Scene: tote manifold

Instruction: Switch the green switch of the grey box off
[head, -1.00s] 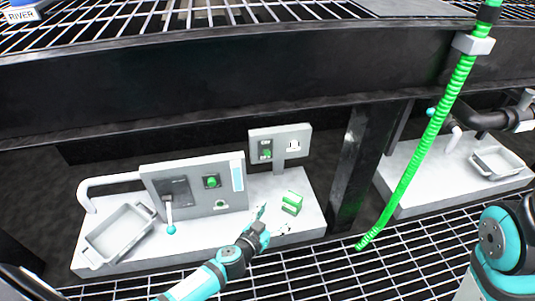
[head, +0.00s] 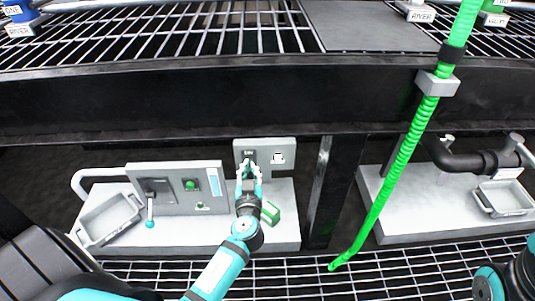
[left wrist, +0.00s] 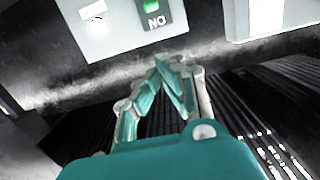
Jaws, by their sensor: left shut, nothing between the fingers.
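The small grey box (head: 287,146) stands on a post at the back of the white bench. In the head view its switch is mostly hidden behind my left gripper (head: 248,166). In the left wrist view the green switch (left wrist: 150,9) shows at the top edge on the box face (left wrist: 118,38), with an upside-down ON label (left wrist: 155,22) beside it. My left gripper (left wrist: 168,62) is shut and empty, its fingertips just short of the box below the label in that view. I cannot tell whether they touch. My right gripper is out of view.
A larger grey panel (head: 208,184) with a lever (head: 150,210) and green button (head: 191,184) stands left. A green-white block (head: 268,213) lies beside my left arm. A green hose (head: 385,195) hangs right of a dark post. A dark beam (head: 200,105) crosses above.

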